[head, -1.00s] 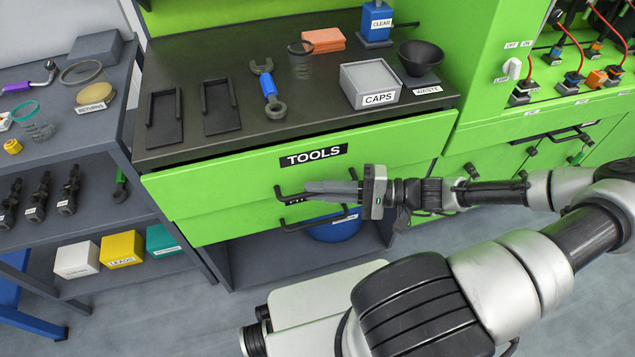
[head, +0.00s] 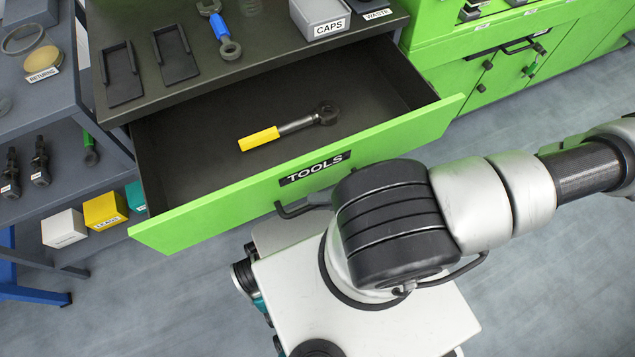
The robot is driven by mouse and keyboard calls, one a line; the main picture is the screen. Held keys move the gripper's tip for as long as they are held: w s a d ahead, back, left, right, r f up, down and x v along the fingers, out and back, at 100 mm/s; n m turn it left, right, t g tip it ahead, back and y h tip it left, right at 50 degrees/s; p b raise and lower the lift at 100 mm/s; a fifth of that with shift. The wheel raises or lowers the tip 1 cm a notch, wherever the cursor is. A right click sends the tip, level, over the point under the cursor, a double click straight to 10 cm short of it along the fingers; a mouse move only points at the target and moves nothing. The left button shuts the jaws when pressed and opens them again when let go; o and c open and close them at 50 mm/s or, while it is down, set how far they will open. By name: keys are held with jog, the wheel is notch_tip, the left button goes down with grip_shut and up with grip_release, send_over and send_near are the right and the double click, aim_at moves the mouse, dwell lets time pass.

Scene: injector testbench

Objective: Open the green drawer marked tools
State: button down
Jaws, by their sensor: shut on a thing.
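The green drawer marked TOOLS (head: 230,203) stands pulled out from under the dark worktop, its inside open to view. A wrench-like tool with a yellow handle (head: 259,139) lies on the drawer floor. The black drawer handle (head: 289,211) shows at its left end below the label. The gripper is shut on the handle.
On the worktop (head: 275,55) are a blue-handled wrench (head: 222,30), two black holders and a grey CAPS box (head: 322,16). A shelf unit with white and yellow bins (head: 105,209) stands left. Bare floor (head: 170,300) lies in front of the drawer at left.

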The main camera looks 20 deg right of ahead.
jog(key=shift+s, duration=0.5)
jog(key=shift+d, duration=0.1)
jog(key=c, duration=1.8)
grip_release()
jog(key=v, duration=1.7)
jog(key=shift+s+d+r+p, duration=0.1)
jog(key=shift+d+p, duration=0.1)
jog(key=shift+p, duration=0.2)
jog(key=shift+s, duration=0.1)
